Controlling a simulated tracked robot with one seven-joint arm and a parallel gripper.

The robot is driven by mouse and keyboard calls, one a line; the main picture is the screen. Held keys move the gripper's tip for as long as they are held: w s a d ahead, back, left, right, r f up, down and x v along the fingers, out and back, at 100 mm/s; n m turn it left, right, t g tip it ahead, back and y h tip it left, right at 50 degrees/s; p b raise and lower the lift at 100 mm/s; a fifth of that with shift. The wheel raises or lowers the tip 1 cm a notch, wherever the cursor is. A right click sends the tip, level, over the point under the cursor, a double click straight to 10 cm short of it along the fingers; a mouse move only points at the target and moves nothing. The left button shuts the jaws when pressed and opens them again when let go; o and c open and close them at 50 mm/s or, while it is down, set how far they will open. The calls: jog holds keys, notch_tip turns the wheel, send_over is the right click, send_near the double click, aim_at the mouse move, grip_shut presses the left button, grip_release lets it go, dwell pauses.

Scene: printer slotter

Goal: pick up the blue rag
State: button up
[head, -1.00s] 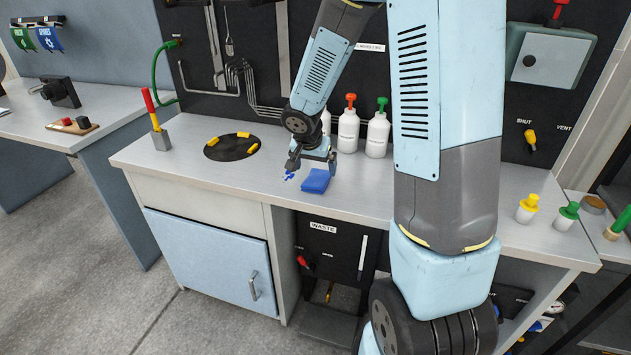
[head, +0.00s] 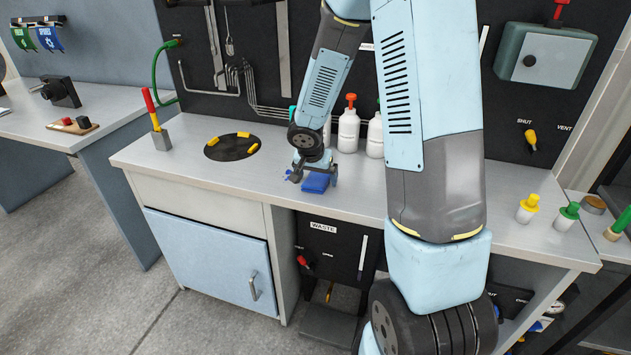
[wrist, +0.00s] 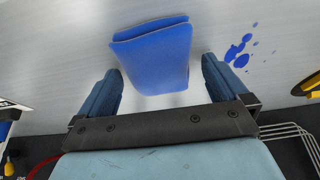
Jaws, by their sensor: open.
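The blue rag (head: 316,184) lies folded on the grey workbench (head: 228,185). In the wrist view the rag (wrist: 158,58) sits between and beyond my two fingers, with a gap on both sides. My gripper (head: 314,178) is over the rag in the head view and partly covers it. In the wrist view my gripper (wrist: 165,85) is open and empty, with one dark blue finger on each side of the rag. Blue spots (wrist: 240,52) mark the bench surface beside the right finger.
White bottles (head: 348,130) stand behind my gripper, near the back panel. A round dark opening with yellow pieces (head: 232,147) is left of the rag. A red and yellow tool stands in a grey block (head: 161,140). The bench's front edge is close to the rag.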

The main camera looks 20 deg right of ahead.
aim_at(318, 178)
jog(key=c, duration=1.1)
jog(key=r, duration=0.4)
jog(key=shift+s, duration=0.2)
jog(key=s+r, duration=0.2)
jog(key=r, duration=0.1)
jog(key=s+r, duration=0.1)
jog(key=s, duration=0.1)
jog(key=shift+d+r, duration=0.4)
jog(key=s+d+r, duration=0.1)
jog(key=s+r, duration=0.3)
jog(key=s, duration=0.5)
jog(key=shift+s+d+r, duration=0.2)
jog(key=shift+d, duration=0.05)
